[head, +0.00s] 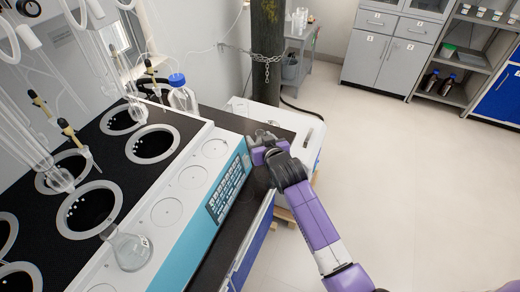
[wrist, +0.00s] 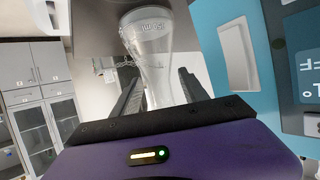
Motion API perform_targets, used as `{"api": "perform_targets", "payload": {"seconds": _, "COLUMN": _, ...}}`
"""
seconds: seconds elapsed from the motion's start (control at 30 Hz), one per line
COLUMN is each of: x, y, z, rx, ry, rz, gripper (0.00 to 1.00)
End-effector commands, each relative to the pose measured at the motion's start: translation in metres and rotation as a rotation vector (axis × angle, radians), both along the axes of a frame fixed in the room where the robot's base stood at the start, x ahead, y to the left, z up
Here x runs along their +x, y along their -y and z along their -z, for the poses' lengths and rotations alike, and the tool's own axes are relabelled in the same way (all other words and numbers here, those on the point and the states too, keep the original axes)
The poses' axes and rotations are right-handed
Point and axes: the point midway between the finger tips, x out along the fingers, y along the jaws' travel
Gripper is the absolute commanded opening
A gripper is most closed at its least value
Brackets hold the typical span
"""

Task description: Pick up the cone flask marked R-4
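A clear glass cone flask (wrist: 152,45) stands between the two fingers of my gripper (wrist: 158,80) in the wrist view. Small white print shows on its body, but I cannot read R-4 there. The fingers are spread on either side of it, with narrow gaps visible. In the head view my gripper (head: 262,142) is at the far end of the dark counter, beside the distiller's blue front, and mostly hides this flask. Another cone flask (head: 128,252) stands on the distiller's white ledge at near left; its small label is too small to read.
The distiller (head: 190,215) has a row of round ledge spots and dark ringed wells. A blue-capped bottle (head: 182,97) stands behind it. A dark pillar with a chain (head: 267,50) rises beyond my gripper. Open floor (head: 410,190) lies to the right.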

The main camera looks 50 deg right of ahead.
Motion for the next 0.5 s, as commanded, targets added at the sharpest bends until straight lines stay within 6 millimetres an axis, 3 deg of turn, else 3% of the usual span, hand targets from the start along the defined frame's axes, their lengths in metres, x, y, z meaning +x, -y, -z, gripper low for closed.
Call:
{"api": "perform_targets", "payload": {"seconds": 0.03, "x": -0.0001, "y": -0.0001, "z": 0.0001, "rx": 0.000, "ry": 0.000, "rz": 0.000, "gripper": 0.41}}
{"api": "perform_targets", "payload": {"seconds": 0.23, "x": -0.0002, "y": -0.0001, "z": 0.0000, "rx": 0.000, "ry": 0.000, "rz": 0.000, "gripper": 0.01}}
{"api": "perform_targets", "payload": {"seconds": 0.5, "x": -0.0002, "y": -0.0002, "z": 0.0000, "rx": 0.000, "ry": 0.000, "rz": 0.000, "gripper": 0.00}}
